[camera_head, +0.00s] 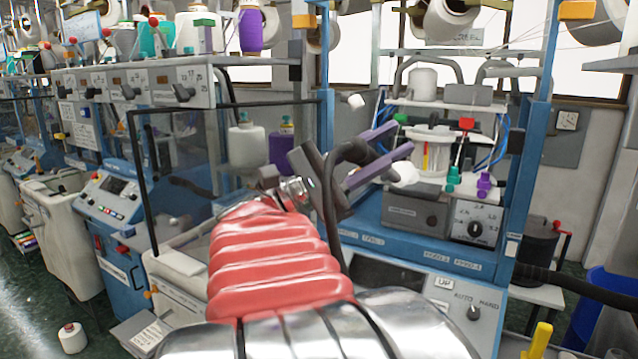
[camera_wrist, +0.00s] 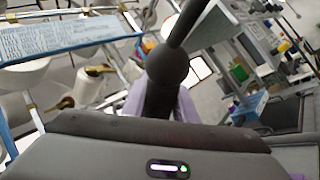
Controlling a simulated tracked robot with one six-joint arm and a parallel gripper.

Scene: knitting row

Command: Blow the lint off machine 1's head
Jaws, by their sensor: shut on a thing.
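The machine in front of me has a blue frame, and its head (camera_head: 434,150) has a clear round cylinder with coloured parts around it. No label naming it machine 1 is readable. My gripper (camera_head: 398,143), with purple fingers, is in front of and left of the head. It is shut on a dark air nozzle with a hose (camera_head: 345,165); the nozzle's dark rod and rounded joint (camera_wrist: 168,65) rise between the fingers in the wrist view. A white fluffy lump (camera_head: 405,174) shows beside the fingertips, and a smaller white piece (camera_head: 357,101) is up left. Whether these are lint is unclear.
A glass panel in a dark frame (camera_head: 225,107) stands left of my arm. A control panel with a dial (camera_head: 474,221) is below the head. Yarn cones (camera_head: 445,18) hang above. More machines line the left, and a blue bin (camera_head: 600,300) is at right.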

